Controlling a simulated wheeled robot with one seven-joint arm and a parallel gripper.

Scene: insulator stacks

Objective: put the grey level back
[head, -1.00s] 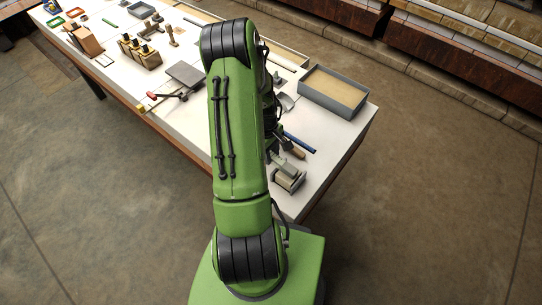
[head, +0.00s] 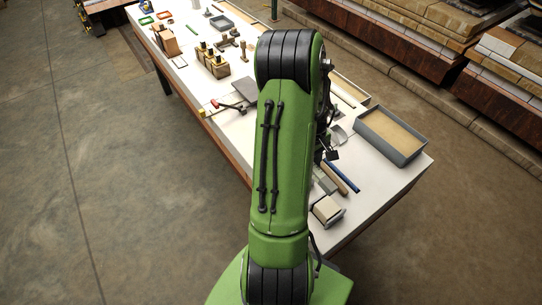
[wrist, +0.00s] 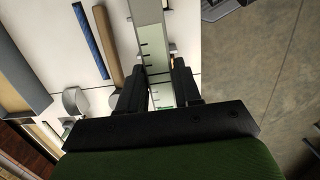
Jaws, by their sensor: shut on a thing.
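In the wrist view a long pale grey-green bar with dark tick marks, which I take for the grey level (wrist: 155,48), runs upward between the two fingers. My gripper (wrist: 158,85) is shut on it. In the head view a grey-green piece of the level (head: 324,183) shows just right of my arm, above the near right part of the table; my arm hides most of the gripper. I cannot tell whether the level touches the tabletop.
A blue bar (wrist: 90,42) and a wooden handle (wrist: 107,45) lie left of the level. A tan block in a grey holder (head: 328,210) stands near the table's edge. A grey tray (head: 413,153) stands at the right. Bare white table (head: 385,182) shows between them.

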